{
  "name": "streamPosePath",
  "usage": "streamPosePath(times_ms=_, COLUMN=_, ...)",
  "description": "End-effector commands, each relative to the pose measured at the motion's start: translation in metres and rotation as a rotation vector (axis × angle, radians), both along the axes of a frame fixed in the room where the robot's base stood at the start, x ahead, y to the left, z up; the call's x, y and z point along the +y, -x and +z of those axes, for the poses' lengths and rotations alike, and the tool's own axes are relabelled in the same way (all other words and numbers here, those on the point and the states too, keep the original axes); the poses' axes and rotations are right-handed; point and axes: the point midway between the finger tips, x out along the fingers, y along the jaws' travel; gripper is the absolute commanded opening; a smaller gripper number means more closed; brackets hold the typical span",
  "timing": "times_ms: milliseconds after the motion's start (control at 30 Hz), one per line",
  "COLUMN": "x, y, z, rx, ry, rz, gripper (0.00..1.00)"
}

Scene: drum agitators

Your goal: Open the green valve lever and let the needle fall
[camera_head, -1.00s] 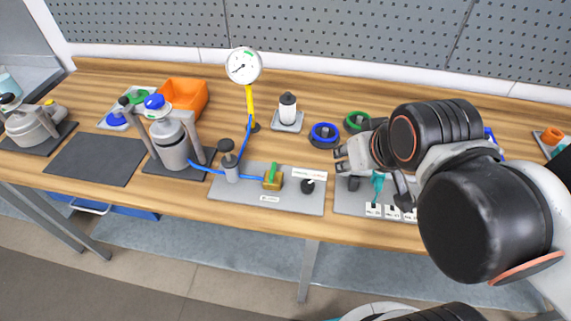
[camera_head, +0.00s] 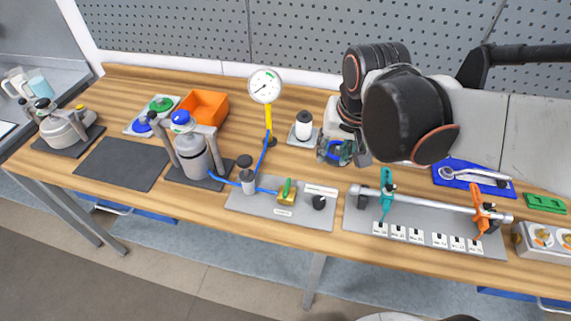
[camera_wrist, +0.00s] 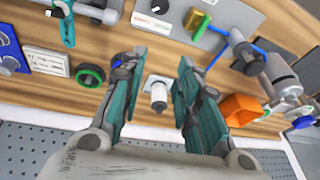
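The green valve lever (camera_head: 287,187) sits on a brass valve body (camera_head: 288,199) on a grey plate, near the front of the bench.
A grey canister (camera_head: 191,155) is left of the valve, a clamp rail (camera_head: 430,204) right. A black knob (camera_head: 319,202) is beside the valve.

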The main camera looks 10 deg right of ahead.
Motion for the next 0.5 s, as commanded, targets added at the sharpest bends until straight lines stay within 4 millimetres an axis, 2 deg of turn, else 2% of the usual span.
streamPosePath(times_ms=67, x=0.010, y=-0.014, z=0.004, rx=0.047, ry=-0.008, rz=-0.026, gripper=0.30)
streamPosePath(times_ms=300, x=0.038, y=-0.044, z=-0.010, rx=0.188, ry=-0.016, rz=-0.122, gripper=0.30)
streamPosePath(times_ms=467, x=0.054, y=-0.057, z=-0.024, rx=0.263, ry=-0.009, rz=-0.178, gripper=0.30)
streamPosePath(times_ms=500, x=0.067, y=-0.056, z=-0.030, rx=0.277, ry=-0.002, rz=-0.156, gripper=0.30)
